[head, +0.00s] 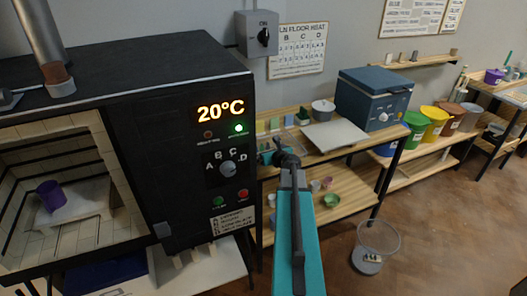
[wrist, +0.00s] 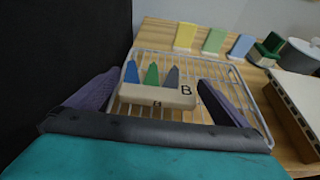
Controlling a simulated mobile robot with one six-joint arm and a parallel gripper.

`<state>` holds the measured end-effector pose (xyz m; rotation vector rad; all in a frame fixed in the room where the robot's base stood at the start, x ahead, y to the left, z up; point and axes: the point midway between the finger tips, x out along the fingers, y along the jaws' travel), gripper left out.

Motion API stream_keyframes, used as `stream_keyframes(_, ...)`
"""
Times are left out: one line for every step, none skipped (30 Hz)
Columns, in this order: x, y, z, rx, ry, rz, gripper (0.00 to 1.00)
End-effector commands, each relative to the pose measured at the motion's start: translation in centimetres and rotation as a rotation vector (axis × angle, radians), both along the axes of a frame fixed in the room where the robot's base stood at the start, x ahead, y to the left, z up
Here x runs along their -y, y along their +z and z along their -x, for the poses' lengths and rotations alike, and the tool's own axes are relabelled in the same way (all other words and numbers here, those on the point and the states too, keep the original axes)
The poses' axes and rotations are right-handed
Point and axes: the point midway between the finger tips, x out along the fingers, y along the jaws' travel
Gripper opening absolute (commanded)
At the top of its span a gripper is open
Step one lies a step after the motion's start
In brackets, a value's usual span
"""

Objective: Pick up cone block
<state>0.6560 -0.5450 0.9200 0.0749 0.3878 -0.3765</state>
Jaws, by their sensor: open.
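The cone block (wrist: 157,97) is a beige bar with blue, green and dark grey cones standing in it and a letter B on its front. In the wrist view it sits on a wire rack (wrist: 240,92). My gripper (wrist: 160,82) is open, with one purple-grey finger on each side of the block. The block is between the fingers, with visible gaps on both sides. In the head view my gripper (head: 279,152) is over the left end of the wooden bench; I cannot make out the block there.
Yellow (wrist: 186,36), green (wrist: 214,41) and pale blue (wrist: 241,46) tiles stand behind the rack. A pale slab (wrist: 297,103) lies to its right. A black kiln (head: 170,75) with a purple cup (head: 50,194) inside stands left. A clear bin (head: 376,240) is on the floor.

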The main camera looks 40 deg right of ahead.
Motion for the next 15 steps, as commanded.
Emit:
stream_keyframes(0.25,-0.12,-0.43,0.000,0.000,0.000,1.00)
stream_keyframes(0.30,-0.18,-0.56,0.000,0.000,0.000,1.00)
stream_keyframes(0.35,-0.26,-0.70,0.000,0.000,0.000,1.00)
stream_keyframes(0.38,-0.32,-0.78,0.000,0.000,0.000,1.00)
stream_keyframes(0.39,-0.35,-0.84,0.000,0.000,0.000,1.00)
stream_keyframes(0.40,-0.38,-0.89,0.000,0.000,0.000,1.00)
stream_keyframes(0.40,-0.41,-0.91,0.000,0.000,0.000,1.00)
stream_keyframes(0.40,-0.41,-0.91,0.000,0.000,0.000,1.00)
stream_keyframes(0.39,-0.42,-0.91,0.000,0.000,0.000,1.00)
stream_keyframes(0.38,-0.43,-0.90,0.000,0.000,0.000,1.00)
stream_keyframes(0.37,-0.42,-0.90,0.000,0.000,0.000,1.00)
stream_keyframes(0.37,-0.42,-0.89,0.000,0.000,0.000,1.00)
stream_keyframes(0.37,-0.42,-0.89,0.000,0.000,0.000,1.00)
stream_keyframes(0.37,-0.43,-0.89,0.000,0.000,0.000,1.00)
stream_keyframes(0.38,-0.42,-0.89,0.000,0.000,0.000,1.00)
